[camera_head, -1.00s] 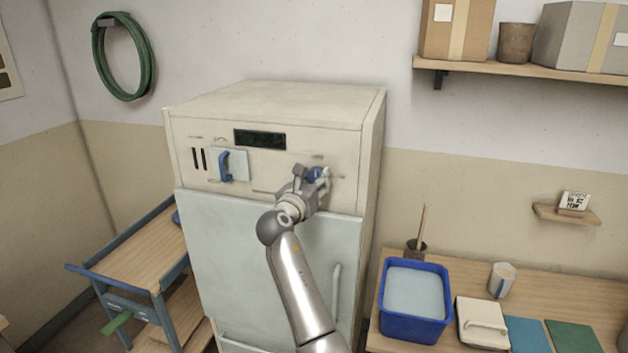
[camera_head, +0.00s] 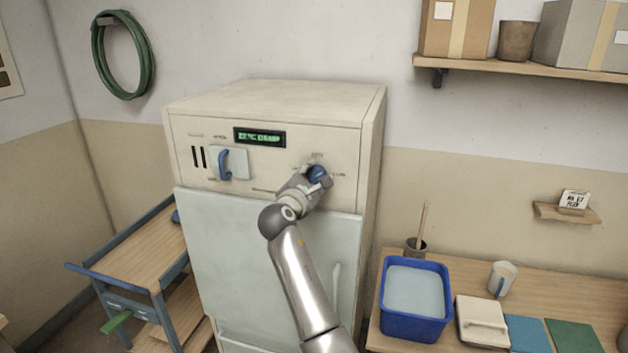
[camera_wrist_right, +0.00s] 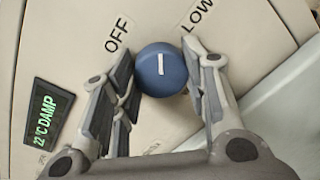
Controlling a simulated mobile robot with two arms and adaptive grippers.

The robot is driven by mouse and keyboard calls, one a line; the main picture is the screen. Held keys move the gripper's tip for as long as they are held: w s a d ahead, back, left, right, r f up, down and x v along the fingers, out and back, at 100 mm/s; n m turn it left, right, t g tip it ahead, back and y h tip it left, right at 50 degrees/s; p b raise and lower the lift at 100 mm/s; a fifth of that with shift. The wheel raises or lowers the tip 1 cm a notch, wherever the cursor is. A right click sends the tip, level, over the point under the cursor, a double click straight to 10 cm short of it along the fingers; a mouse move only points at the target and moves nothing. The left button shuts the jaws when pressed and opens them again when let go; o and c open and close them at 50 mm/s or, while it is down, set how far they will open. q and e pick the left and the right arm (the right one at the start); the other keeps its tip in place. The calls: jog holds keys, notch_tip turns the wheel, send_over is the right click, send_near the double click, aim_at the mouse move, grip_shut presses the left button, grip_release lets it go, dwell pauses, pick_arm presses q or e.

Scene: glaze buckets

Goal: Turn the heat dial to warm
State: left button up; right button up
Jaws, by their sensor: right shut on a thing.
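The heat dial is a round blue knob (camera_head: 318,172) on the upper right of the cream cabinet's front. In the right wrist view the dial (camera_wrist_right: 161,82) has a white line, and this line lies between the printed words OFF and LOW. My right gripper (camera_head: 314,182) is shut on the dial, one finger on each side, as the right wrist view shows. A WARM label is not readable in either view. The display (camera_head: 259,137) is lit green and reads 22°C DAMP in the wrist view. My left gripper is out of view.
A blue handle (camera_head: 224,164) sits on a pale plate left of the dial. A pale door (camera_head: 240,240) with a handle is below. A bench with a blue tub (camera_head: 414,330) stands at right, and a trolley (camera_head: 137,250) at left.

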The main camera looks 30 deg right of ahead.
jog(key=m+b, duration=0.1)
jog(key=m, duration=0.1)
jog(key=shift+m, duration=0.4)
jog(key=m+b, duration=0.1)
jog(key=m, duration=0.2)
jog(key=shift+f+y+b, duration=0.1)
jog(key=shift+y+b, duration=0.2)
jog(key=shift+b, duration=0.05)
jog(key=m+b, duration=0.4)
jog(key=m, duration=0.2)
jog(key=shift+s+f+t, duration=0.1)
jog(key=shift+f+t, duration=0.05)
jog(key=shift+t, duration=0.25)
jog(key=m+b, duration=0.2)
jog(key=m, duration=0.1)
jog(key=shift+m, duration=0.4)
jog(key=m+b, duration=0.3)
jog(key=shift+f+t+y, duration=0.1)
jog(key=shift+t+y, duration=0.2)
jog(key=m+b, duration=0.3)
jog(key=m, duration=0.2)
jog(key=shift+m+b, duration=0.3)
jog(key=shift+m, duration=0.1)
